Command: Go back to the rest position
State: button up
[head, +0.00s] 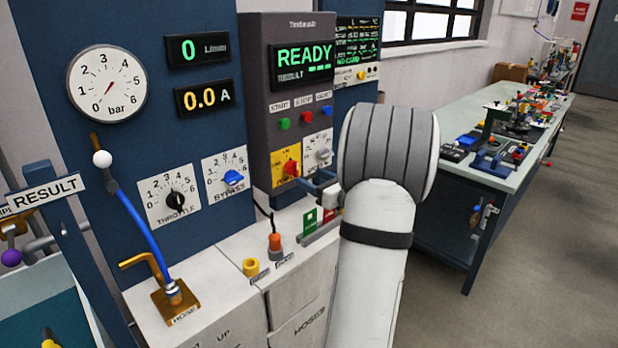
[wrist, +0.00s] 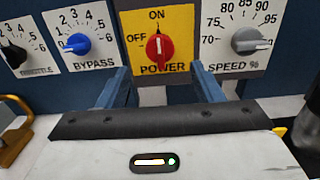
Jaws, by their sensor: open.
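My gripper (wrist: 165,80) is open and empty. Its two blue fingers stand apart in the wrist view, in front of the panel below the red power knob (wrist: 160,47). The knob's mark points up, towards ON. In the head view the fingers (head: 318,184) show just left of my white arm, near the yellow power plate (head: 286,163). My arm hides part of the bench there. No contact between fingers and knob is visible, though the exact gap is hard to tell.
The tester screen (head: 304,62) reads READY; the displays show 0 and 0.0 A. A blue hose (head: 143,230) runs down to a brass fitting (head: 174,297). The throttle knob (head: 175,201) and bypass knob (head: 233,177) are left. A cluttered workbench (head: 470,165) stands right; floor beyond is clear.

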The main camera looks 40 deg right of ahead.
dwell(0.4)
jog(key=w+a+r+n+g+y+p, duration=0.1)
jog(key=a+n+g+y, duration=0.6)
jog(key=a, duration=1)
jog(key=s+a+f+n+g+p, duration=0.1)
jog(key=s+a+n+g, duration=0.25)
jog(key=a+n, duration=0.35)
jog(key=s+a+n+g, duration=0.2)
jog(key=s+a+n, duration=0.25)
jog(key=a, duration=0.45)
jog(key=s+a+n+g+h+p, duration=0.2)
jog(key=s+n+h, duration=0.6)
jog(key=s+n, duration=0.5)
jog(key=a+f+n+g, duration=0.1)
jog(key=n, duration=0.2)
jog(key=shift+s+n, duration=0.35)
jog(key=shift+s, duration=0.05)
